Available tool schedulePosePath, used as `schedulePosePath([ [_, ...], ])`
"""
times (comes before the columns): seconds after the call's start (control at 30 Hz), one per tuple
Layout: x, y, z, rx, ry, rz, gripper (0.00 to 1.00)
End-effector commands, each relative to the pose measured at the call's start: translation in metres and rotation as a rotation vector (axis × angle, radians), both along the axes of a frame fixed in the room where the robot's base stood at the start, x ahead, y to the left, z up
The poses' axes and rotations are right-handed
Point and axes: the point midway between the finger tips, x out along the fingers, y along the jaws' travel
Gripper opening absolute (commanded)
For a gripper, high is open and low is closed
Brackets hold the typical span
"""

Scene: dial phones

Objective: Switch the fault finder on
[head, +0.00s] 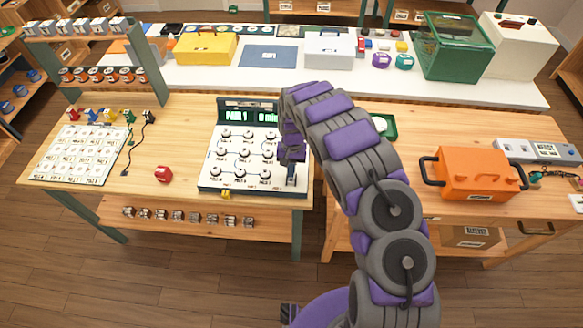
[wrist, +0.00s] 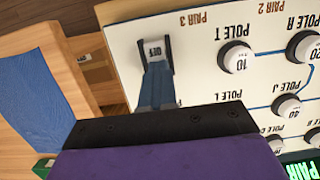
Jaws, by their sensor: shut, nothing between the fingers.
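The fault finder (head: 238,186) is a white panel with several round dials and a dark green display (head: 235,116) at its back, standing on the wooden bench. In the wrist view its panel (wrist: 200,80) carries dials with pole labels. A small switch (wrist: 155,50) in a dark frame sits near the panel's edge, and its upside-down label appears to read OFF. My gripper (head: 291,183) is over the right front part of the panel. In the wrist view its shut, empty fingers (wrist: 155,82) point at the switch; I cannot tell whether they touch it.
A red object (head: 163,174) lies left of the fault finder. An orange toolbox (head: 475,173) is on the right bench. My arm hides part of the bench right of the panel. A blue mat (wrist: 38,90) shows in the wrist view.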

Motion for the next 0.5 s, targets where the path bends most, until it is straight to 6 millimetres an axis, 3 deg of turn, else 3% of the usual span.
schedulePosePath([
  [0.03, -0.028, -0.003, -0.017, -0.019, 0.082, 0.006, 0.00],
  [0.27, -0.016, -0.007, 0.012, -0.013, 0.054, 0.000, 0.00],
  [0.5, 0.008, -0.008, 0.068, -0.003, 0.009, -0.001, 0.00],
])
